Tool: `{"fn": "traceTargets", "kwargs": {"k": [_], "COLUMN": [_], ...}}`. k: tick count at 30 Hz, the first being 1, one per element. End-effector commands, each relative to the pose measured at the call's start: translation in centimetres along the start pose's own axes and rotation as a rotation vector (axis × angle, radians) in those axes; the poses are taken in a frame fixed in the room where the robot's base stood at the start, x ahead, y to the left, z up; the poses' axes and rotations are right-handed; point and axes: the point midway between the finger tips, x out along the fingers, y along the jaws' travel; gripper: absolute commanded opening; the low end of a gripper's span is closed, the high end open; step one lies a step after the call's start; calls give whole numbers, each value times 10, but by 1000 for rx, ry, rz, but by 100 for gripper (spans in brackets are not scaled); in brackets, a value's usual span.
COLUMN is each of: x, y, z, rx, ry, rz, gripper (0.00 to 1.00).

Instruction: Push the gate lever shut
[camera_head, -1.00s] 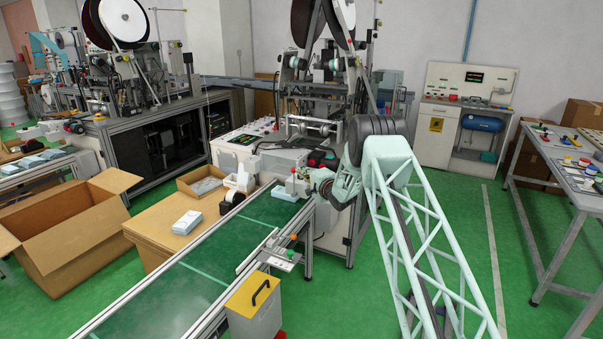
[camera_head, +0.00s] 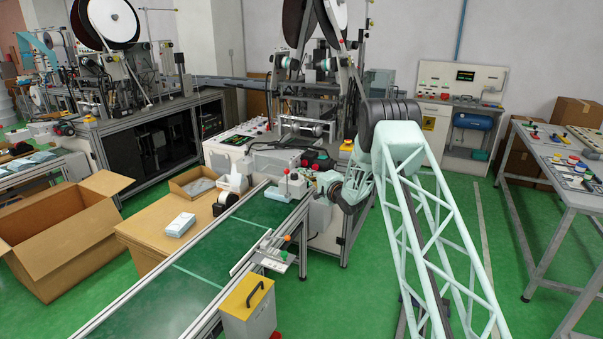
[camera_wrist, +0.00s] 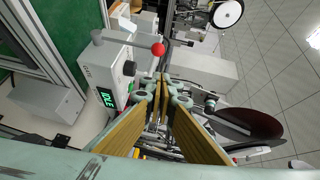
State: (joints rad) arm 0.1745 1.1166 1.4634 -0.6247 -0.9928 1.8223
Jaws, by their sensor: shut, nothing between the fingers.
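The gate lever (camera_wrist: 125,42) is a grey bar ending in a red ball knob (camera_wrist: 158,49), in the upper middle of the wrist view. It is mounted on a white control box (camera_wrist: 108,84) with a lit green display and a black dial. My gripper (camera_wrist: 161,88) is shut and empty, its tan-padded fingers pointing just below the knob, with no contact visible. In the head view, my gripper end (camera_head: 330,181) is beside the small white box (camera_head: 293,187) at the conveyor's far end; the fingertips are too small to make out there.
The green conveyor (camera_head: 205,262) runs from the front to that box. A machine with reels (camera_head: 315,90) rises behind my gripper. A workbench (camera_head: 560,165) stands at the right, with open green floor before it.

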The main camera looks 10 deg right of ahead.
Motion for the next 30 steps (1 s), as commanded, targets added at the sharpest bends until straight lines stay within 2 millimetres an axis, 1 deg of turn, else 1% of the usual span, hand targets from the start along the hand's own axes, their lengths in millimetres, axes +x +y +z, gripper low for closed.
{"fn": "traceTargets", "kwargs": {"k": [3,9,15,21,30], "x": [-16,-40,-55,-61,-61], "y": [-2,-4,-4,-4,-4], "z": [0,-1,0,0,0], "rx": [0,1,0,0,0], "ry": [1,1,0,0,0], "rz": [1,1,0,0,0], "gripper": [0,0,0,0,0]}}
